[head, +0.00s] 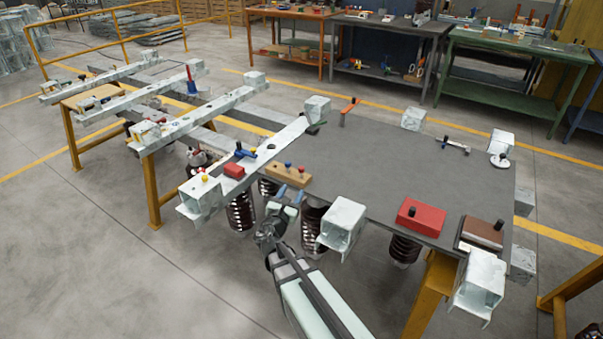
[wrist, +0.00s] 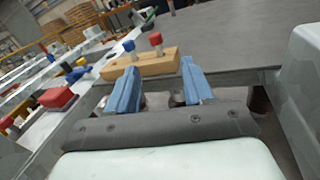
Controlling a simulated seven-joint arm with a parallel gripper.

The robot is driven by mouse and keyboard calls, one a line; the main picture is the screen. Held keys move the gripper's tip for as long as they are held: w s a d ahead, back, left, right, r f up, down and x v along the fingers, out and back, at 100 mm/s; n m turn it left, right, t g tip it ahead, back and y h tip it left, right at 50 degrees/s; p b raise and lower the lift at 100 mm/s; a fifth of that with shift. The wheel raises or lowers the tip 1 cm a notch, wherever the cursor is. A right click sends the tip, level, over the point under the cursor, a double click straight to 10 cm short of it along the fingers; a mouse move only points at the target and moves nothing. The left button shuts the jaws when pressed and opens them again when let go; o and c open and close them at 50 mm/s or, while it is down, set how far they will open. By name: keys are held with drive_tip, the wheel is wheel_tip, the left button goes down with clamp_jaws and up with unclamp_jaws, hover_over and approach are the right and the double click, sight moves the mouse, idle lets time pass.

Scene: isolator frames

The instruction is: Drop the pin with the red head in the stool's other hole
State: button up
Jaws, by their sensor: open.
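A wooden block (head: 292,180) lies near the left front edge of the grey plate. The pin with the red head (head: 301,168) stands upright in it, beside a pin with a blue head (head: 288,164). In the wrist view the block (wrist: 150,63) carries the red-headed pin (wrist: 155,40) on the right and the blue-headed pin (wrist: 128,47) on the left. My gripper (head: 288,194) is open and empty, just in front of the block; its blue fingers (wrist: 160,82) are apart. I cannot tell which thing is the stool; any hole under the pins is hidden.
The pale beam has a dark hole (head: 271,147) and carries a red block (head: 233,170) and a blue clamp (head: 242,152). A white bracket (head: 342,220) stands right of my gripper. A larger red box (head: 420,218) sits farther right. The plate's middle (head: 365,160) is clear.

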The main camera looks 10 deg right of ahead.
sight(301, 173)
drive_tip(key=shift+n, duration=0.7)
drive_tip(key=x, duration=0.8)
drive_tip(key=shift+w+d, duration=0.1)
drive_tip(key=shift+w, duration=0.3)
drive_tip(key=shift+a+x, duration=0.2)
drive_tip(key=shift+x, duration=2.35)
drive_tip(key=shift+w+f, duration=0.1)
drive_tip(key=shift+f, duration=0.05)
clamp_jaws()
